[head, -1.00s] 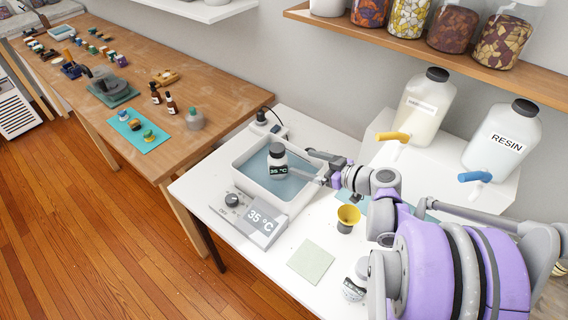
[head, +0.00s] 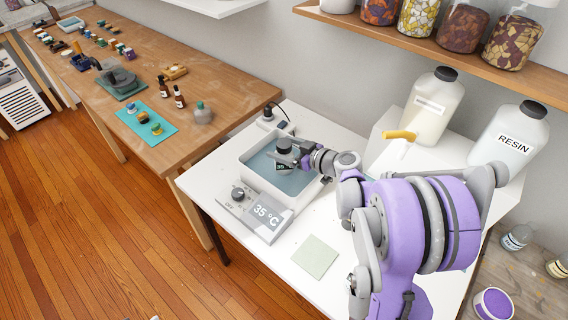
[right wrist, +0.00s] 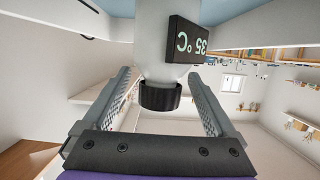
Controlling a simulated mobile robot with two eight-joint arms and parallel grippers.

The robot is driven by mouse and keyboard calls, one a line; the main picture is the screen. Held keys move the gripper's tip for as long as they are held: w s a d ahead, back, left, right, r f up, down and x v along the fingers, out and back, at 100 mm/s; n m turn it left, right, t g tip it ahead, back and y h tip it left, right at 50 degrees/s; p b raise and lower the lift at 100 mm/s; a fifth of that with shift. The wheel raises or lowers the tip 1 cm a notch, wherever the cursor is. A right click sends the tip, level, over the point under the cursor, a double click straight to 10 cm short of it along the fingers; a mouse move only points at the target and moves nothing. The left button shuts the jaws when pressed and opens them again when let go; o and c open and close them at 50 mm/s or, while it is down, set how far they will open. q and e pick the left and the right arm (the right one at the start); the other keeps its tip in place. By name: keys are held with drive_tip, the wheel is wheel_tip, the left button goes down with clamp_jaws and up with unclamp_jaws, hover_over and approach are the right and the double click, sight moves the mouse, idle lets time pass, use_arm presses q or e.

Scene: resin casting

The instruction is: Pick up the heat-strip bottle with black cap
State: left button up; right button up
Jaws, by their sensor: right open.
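The heat-strip bottle (head: 284,146) with the black cap stands in the white water bath, partly hidden by my right gripper (head: 284,157) in the head view. In the right wrist view the bottle (right wrist: 168,50) shows its pale body, its black cap (right wrist: 160,97) and a dark strip reading 35 °C. My right gripper (right wrist: 164,98) is open, with one finger on each side of the bottle near the cap. Gaps show between the fingers and the cap. My left gripper is not in view.
The water bath (head: 246,187) has raised walls and a control box (head: 252,212) reading 35 °C. A pale square pad (head: 314,257) lies at the table front. Two large jugs, one labelled RESIN (head: 510,144), stand at the right. A wooden shelf (head: 430,50) overhangs the back.

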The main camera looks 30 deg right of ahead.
drive_tip(key=shift+s, duration=0.1)
drive_tip(key=shift+c, duration=0.2)
clamp_jaws()
